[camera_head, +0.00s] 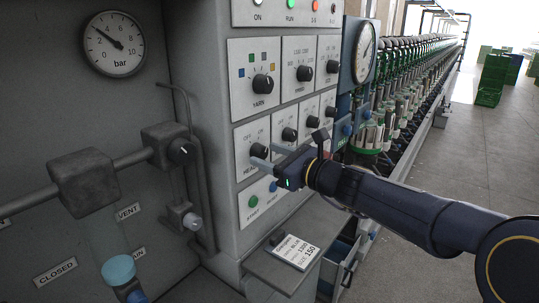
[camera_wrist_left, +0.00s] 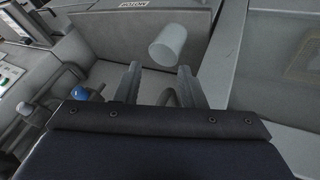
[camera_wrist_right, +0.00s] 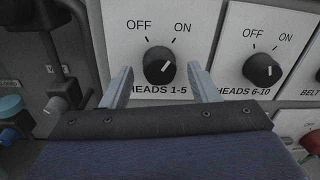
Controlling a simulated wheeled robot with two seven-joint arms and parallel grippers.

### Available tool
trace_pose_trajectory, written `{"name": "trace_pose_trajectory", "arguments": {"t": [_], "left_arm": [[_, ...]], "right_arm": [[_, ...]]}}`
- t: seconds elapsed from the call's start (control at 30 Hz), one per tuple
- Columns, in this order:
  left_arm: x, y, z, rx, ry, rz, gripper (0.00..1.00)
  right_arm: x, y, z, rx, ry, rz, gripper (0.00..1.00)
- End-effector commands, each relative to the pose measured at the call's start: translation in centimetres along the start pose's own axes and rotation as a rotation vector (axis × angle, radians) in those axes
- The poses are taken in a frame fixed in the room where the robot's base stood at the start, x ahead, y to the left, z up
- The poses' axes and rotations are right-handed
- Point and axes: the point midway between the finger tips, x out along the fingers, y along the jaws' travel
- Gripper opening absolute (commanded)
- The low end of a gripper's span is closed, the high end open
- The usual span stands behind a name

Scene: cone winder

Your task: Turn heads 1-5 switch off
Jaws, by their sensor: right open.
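The HEADS 1-5 switch is a round black knob (camera_wrist_right: 159,65) on a white plate, with OFF at upper left and ON at upper right. Its white mark points to the upper right, toward ON. In the head view the knob (camera_head: 258,150) shows just beyond my right fingertips. My right gripper (camera_wrist_right: 160,80) is open, with one finger on each side of the knob; I cannot tell whether they touch it. It also shows in the head view (camera_head: 269,156). My left gripper (camera_wrist_left: 158,76) is open and empty, its fingers apart; it is not visible in the head view.
The HEADS 6-10 knob (camera_wrist_right: 262,70) sits close to the right. Green START (camera_head: 253,201) and blue STOP (camera_head: 273,187) buttons lie below. A label card (camera_head: 297,251) rests on a ledge. A pale cylinder (camera_wrist_left: 167,42) is beyond my left fingers.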

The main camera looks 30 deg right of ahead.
Motion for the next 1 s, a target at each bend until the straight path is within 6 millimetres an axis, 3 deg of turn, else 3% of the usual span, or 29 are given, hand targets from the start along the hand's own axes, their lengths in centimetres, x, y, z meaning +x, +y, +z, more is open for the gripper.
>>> {"name": "trace_pose_trajectory", "arguments": {"t": [0.3,0.63,1.0], "left_arm": [[0.0,0.0,0.0,0.0,0.0,0.0,0.36],[0.0,0.0,0.0,0.0,0.0,0.0,0.36],[1.1,-0.5,0.6,0.0,0.0,0.0,0.36]], "right_arm": [[0.3,0.0,0.0,-0.001,0.0,0.001,0.53],[0.3,0.0,0.0,-0.001,0.0,0.001,0.1],[0.3,0.1,-0.3,-0.066,-0.005,0.0,0.1]]}}
